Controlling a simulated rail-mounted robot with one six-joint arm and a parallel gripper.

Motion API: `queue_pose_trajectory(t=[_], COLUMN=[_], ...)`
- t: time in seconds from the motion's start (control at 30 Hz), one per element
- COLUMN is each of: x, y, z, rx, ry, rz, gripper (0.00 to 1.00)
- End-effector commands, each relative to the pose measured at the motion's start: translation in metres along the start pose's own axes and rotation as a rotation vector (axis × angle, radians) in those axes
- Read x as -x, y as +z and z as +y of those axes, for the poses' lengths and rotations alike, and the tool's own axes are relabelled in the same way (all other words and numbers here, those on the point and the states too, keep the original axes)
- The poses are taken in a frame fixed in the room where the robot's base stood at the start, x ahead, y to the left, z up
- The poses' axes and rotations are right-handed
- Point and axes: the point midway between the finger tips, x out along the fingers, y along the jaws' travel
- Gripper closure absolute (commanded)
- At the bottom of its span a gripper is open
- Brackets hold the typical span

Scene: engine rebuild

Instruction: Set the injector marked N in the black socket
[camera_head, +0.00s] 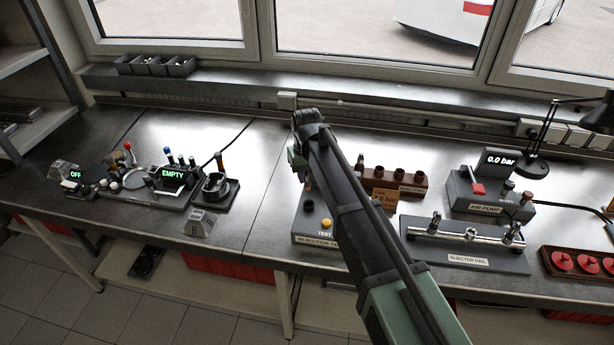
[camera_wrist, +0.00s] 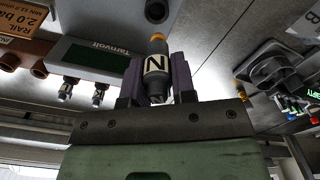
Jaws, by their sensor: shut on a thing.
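My gripper (camera_wrist: 155,80) is shut on the injector marked N (camera_wrist: 157,62), a grey body with an orange top and a white label with a black N, held between the purple-grey fingers in the wrist view. Dark cups sit in a brown rack (camera_head: 408,180) right of my arm. The injector tester (camera_head: 312,240) is partly hidden behind my arm.
The injector rail (camera_head: 470,257) stands at right, with the air pump (camera_head: 482,208) reading 0.0 bar behind it. A lamp (camera_head: 534,168) stands at the back right. A block marked B (camera_head: 200,224) is on the left bench. Bare bench (camera_head: 265,170) lies left of my arm.

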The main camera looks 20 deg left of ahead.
Motion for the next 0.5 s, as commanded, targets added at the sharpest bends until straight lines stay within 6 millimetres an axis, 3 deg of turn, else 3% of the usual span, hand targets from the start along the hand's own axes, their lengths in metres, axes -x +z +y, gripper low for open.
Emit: queue_pose_trajectory(t=[0.5], x=[-0.049], y=[0.000], z=[0.000], rx=[0.001], ry=[0.000], rz=[0.000], gripper=[0.99])
